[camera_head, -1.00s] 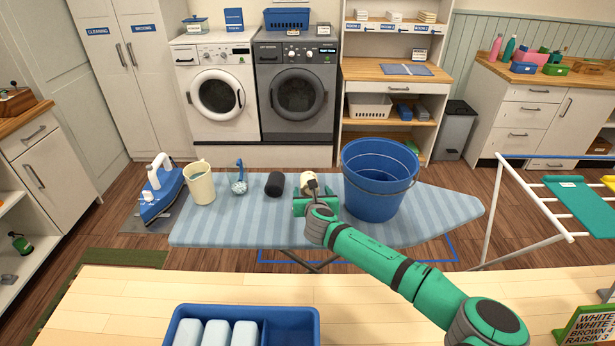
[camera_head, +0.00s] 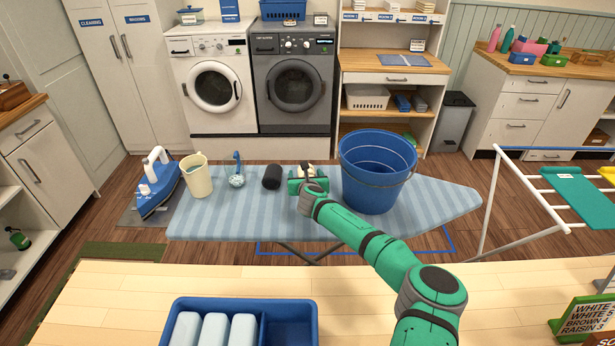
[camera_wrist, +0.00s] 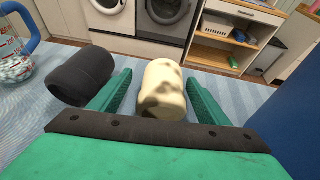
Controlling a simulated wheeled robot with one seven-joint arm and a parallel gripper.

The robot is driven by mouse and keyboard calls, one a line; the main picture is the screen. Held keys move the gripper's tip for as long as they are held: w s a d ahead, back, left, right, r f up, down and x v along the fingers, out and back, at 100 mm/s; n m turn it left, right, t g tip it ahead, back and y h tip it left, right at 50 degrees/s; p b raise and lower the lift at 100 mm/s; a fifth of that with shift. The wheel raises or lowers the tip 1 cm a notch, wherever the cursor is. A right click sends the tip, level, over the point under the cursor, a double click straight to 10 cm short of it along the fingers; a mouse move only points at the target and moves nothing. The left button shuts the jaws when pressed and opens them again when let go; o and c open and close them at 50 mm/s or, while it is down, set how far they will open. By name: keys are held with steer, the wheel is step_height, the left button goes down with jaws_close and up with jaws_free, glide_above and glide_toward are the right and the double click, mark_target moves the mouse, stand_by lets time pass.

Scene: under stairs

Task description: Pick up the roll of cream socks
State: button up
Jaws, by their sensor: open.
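The roll of cream socks (camera_wrist: 161,90) lies on the striped blue ironing board (camera_head: 220,215). In the wrist view it sits between the two green fingers of my open gripper (camera_wrist: 160,95), with a gap visible at the right finger. In the head view my gripper (camera_head: 308,183) is over the board and hides much of the cream roll (camera_head: 307,170). A dark roll (camera_wrist: 82,76) lies just left of the left finger; it also shows in the head view (camera_head: 271,177).
A blue bucket (camera_head: 376,170) stands close on the right of my gripper. A glass cup (camera_head: 236,178), a cream jug (camera_head: 196,178) and an iron (camera_head: 160,188) stand to the left. A blue divided tray (camera_head: 290,309) sits on the near wooden table.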

steer(key=shift+w+d+f, duration=0.15)
steer(key=shift+w+f, duration=0.15)
steer(key=shift+w, duration=0.4)
steer(key=shift+d, duration=0.1)
steer(key=c, duration=1.2)
steer(key=shift+o, duration=0.2)
steer(key=shift+w+r, duration=0.1)
steer(key=shift+r, duration=0.05)
step_height(320, 180, up, 18)
steer(key=c, duration=0.5)
